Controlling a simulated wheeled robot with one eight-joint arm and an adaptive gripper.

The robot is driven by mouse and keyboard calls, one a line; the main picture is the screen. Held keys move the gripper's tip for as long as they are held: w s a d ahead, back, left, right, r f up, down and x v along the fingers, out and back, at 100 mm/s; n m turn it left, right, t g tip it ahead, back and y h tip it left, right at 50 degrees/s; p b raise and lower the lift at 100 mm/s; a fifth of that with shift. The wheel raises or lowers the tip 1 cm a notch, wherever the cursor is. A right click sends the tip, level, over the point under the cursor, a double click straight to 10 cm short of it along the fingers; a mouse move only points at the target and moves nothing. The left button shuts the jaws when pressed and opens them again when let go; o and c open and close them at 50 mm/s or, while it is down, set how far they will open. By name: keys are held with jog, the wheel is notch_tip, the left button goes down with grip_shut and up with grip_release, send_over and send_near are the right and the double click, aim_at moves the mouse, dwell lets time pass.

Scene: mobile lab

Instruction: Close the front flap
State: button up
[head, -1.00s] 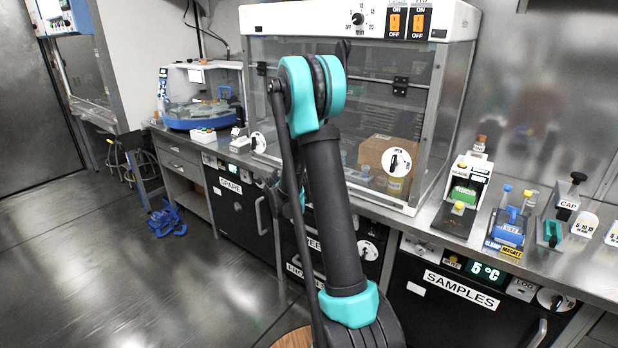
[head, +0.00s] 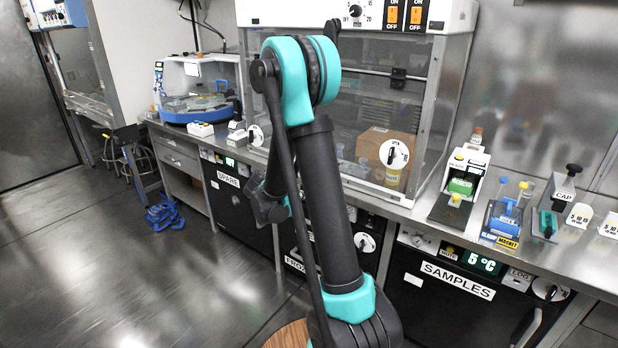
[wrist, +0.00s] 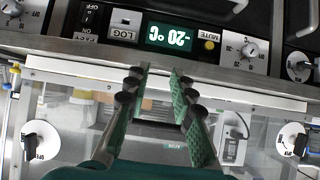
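The front flap (head: 350,110) is the clear lower front panel of the bench cabinet (head: 300,14), below a rail with a dark hinge. My arm covers part of it, and I cannot tell how far open it stands. In the wrist view, which looks upside down, my gripper (wrist: 157,82) is open with nothing between its green-padded fingers. Its fingertips show over the cabinet's pale bottom strip (wrist: 75,74), near the counter edge; I cannot tell whether they touch. In the head view my gripper is hidden behind my arm.
Round white dials (head: 395,153) sit at the cabinet's lower front. A brown box (head: 385,140) shows through the panel. Freezer fronts (head: 460,290) line the space below.

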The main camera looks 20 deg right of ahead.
jog(key=shift+o, duration=0.7)
jog(key=s+d+f+m+g+y, duration=0.2)
jog(key=s+d+f+m+y, duration=0.1)
jog(key=f+y, duration=0.3)
jog(key=shift+s+d+f, duration=0.45)
jog(key=shift+s+d, duration=0.25)
jog(key=shift+s, duration=0.15)
jog(key=s+d+r+m+t+y, duration=0.1)
jog(key=d+r+m+t+y, duration=0.35)
jog(key=r, duration=0.45)
jog(key=d+r+m+t+y, duration=0.3)
jog(key=d+r+t, duration=0.25)
jog(key=r, duration=0.35)
jog(key=x, duration=0.5)
jog(key=a+x, duration=0.1)
jog(key=x, duration=1.1)
jog(key=shift+s+a+r, duration=0.15)
jog(key=shift+s+a, duration=0.05)
jog(key=shift+c, duration=0.4)
grip_shut()
